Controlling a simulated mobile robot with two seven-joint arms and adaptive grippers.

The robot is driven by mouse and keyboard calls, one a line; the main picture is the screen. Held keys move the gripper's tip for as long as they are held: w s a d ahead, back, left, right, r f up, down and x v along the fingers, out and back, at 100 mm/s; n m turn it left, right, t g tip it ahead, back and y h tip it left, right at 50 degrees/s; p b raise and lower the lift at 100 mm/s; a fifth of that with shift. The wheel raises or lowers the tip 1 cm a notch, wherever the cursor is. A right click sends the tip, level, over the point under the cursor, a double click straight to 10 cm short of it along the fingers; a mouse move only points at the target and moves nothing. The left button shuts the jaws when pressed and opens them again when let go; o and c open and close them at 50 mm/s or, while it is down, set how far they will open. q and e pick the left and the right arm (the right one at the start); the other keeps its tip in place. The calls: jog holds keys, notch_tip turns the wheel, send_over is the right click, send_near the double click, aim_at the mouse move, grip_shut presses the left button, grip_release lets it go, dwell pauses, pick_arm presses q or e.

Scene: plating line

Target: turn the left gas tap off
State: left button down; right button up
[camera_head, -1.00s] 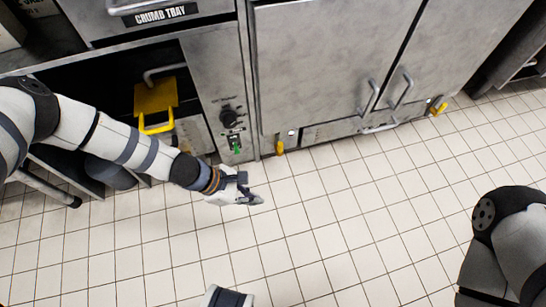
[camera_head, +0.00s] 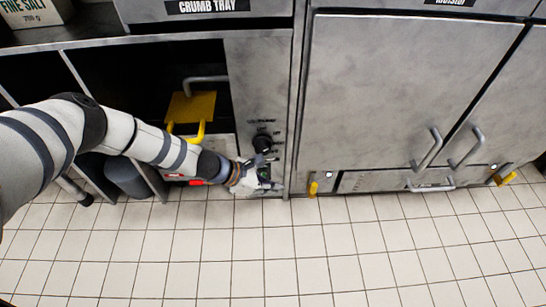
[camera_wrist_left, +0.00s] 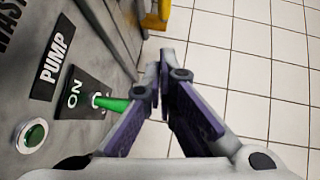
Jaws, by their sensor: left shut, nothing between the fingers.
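The left gas tap (camera_head: 313,187) is a small yellow lever low on the front, just right of the dial panel. It points roughly downward in the head view. A yellow part at the top of the left wrist view (camera_wrist_left: 157,16) looks like the same tap, beyond my fingertips. My left gripper (camera_head: 279,185) is in front of the lower dial panel, left of the tap and apart from it. Its fingers (camera_wrist_left: 163,62) are shut with nothing between them. A second yellow tap (camera_head: 503,175) is further right, tilted sideways. My right gripper is out of view.
A green pump switch (camera_wrist_left: 112,103) beside an ON label and a green button (camera_wrist_left: 33,135) are close left of my fingers. A black knob (camera_head: 262,143) is above the gripper. Steel doors (camera_head: 400,100) stand above the taps. The tiled floor (camera_head: 370,250) is clear.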

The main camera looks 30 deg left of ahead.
aim_at(313, 186)
pick_arm(q)
jog(key=w+d+f+b, duration=0.3)
jog(key=w+d, duration=0.2)
jog(key=shift+w+d+f, duration=0.2)
jog(key=shift+w+f, duration=0.05)
jog(key=shift+f, duration=0.1)
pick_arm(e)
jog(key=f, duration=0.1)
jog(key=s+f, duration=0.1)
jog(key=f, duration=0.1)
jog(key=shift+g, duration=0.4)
pick_arm(q)
jog(key=shift+w+d+r, duration=0.2)
jog(key=shift+d+r, duration=0.1)
jog(key=shift+d, duration=0.05)
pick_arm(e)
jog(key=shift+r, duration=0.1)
